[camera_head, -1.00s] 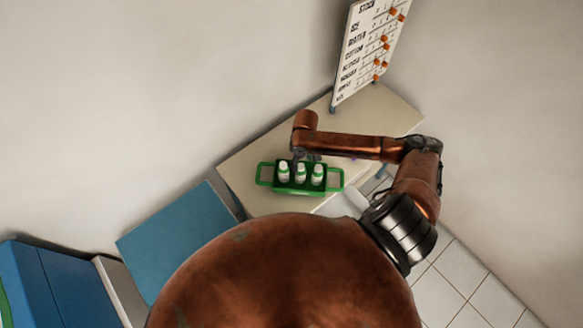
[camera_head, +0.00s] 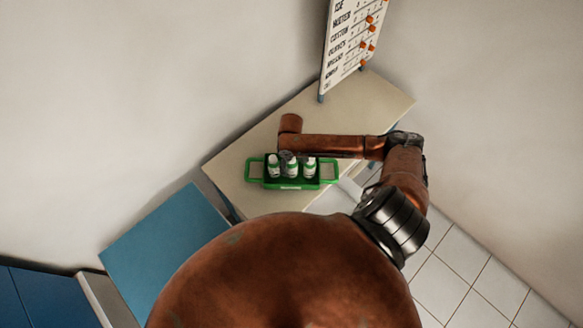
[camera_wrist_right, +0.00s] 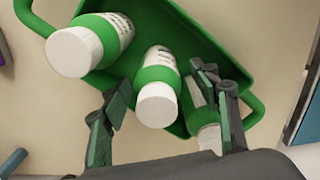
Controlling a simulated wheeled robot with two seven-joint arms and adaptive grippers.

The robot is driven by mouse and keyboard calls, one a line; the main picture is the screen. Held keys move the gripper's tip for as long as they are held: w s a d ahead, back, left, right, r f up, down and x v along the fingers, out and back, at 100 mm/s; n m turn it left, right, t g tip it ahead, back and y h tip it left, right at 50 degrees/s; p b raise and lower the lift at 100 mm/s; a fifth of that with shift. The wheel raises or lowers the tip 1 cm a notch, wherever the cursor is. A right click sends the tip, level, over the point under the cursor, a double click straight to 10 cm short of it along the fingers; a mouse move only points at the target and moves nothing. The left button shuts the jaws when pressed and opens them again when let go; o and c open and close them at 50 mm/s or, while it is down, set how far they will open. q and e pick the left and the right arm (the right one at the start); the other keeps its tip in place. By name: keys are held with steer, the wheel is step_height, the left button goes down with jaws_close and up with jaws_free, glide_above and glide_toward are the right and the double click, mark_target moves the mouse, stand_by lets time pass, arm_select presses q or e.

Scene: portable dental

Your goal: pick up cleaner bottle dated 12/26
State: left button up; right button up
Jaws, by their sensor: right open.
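Three white cleaner bottles with green bands stand in a row in a green carrier (camera_head: 329,172) on the table. They are the left bottle (camera_head: 274,168), the middle bottle (camera_head: 292,170) and the right bottle (camera_head: 310,169). No date is readable on them. My right gripper (camera_head: 288,154) is over the middle bottle and hides part of it. In the right wrist view my right gripper (camera_wrist_right: 157,88) is open, with the middle bottle (camera_wrist_right: 158,84) showing between its fingers. One finger partly covers another bottle (camera_wrist_right: 208,136). The remaining bottle (camera_wrist_right: 82,48) lies outside the other finger. My left gripper is not seen.
The beige table (camera_head: 240,150) is bare around the carrier. A stock board (camera_head: 345,45) with orange markers stands at the table's back. A blue surface (camera_head: 165,245) is at the left of the table. Walls close in behind and at the right.

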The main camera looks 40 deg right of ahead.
mark_target(291, 170)
step_height(291, 170, down, 5)
steer(key=shift+d+f+p, duration=0.1)
steer(key=shift+f+p, duration=0.05)
steer(key=shift+p, duration=0.15)
steer(key=shift+s, duration=0.1)
steer(key=c, duration=1.4)
